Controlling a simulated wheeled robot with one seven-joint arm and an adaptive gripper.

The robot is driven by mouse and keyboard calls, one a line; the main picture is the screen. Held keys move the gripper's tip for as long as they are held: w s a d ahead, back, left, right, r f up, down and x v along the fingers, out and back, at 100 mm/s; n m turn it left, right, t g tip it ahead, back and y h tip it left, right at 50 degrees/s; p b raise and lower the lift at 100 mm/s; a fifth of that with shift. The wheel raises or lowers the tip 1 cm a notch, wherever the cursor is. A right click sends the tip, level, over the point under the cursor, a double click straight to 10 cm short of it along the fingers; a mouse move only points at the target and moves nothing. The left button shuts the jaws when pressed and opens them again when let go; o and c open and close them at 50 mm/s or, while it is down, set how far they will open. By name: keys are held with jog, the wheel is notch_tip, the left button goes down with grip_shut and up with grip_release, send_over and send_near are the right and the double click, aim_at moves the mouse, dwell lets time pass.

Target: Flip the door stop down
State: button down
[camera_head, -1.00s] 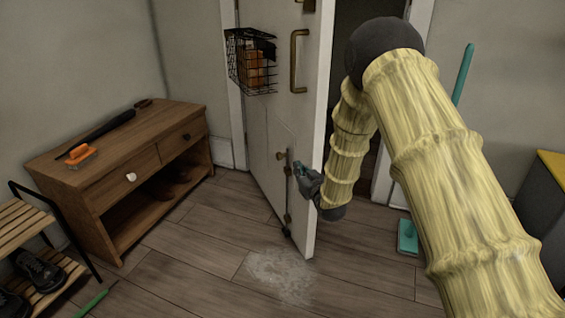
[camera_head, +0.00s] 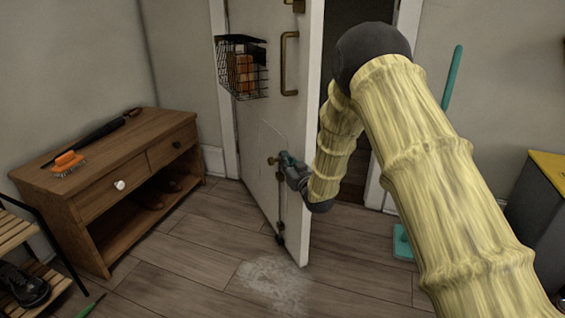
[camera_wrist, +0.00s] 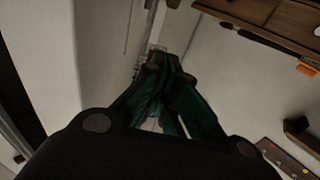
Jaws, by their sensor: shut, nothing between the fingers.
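The door stop (camera_head: 279,222) is a thin dark upright bar low on the white door's face (camera_head: 258,130). Its lower end, with a dark foot, is near the floor. Its upper part is partly hidden by my gripper. My gripper (camera_head: 285,157) has dark teal fingers and is shut and empty, at the upper end of the bar, close to the door face. I cannot tell whether it touches the bar. In the wrist view the fingertips (camera_wrist: 156,62) are together, in front of a pale bracket-like part on the door.
A wire basket (camera_head: 242,72) and brass handle (camera_head: 289,62) are higher on the door. A wooden bench (camera_head: 105,160) stands left, a shoe rack (camera_head: 15,235) at front left. A teal broom (camera_head: 403,240) leans right.

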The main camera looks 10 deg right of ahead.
jog(key=b, duration=0.3)
send_over(272, 161)
jog(key=s, duration=0.3)
jog(key=f, duration=0.1)
jog(key=f+b, duration=0.1)
jog(key=w+f+b, duration=0.1)
jog(key=shift+d+f, duration=0.15)
jog(key=shift+d, duration=0.15)
jog(key=shift+f, duration=0.1)
jog(key=shift+f, duration=1.65)
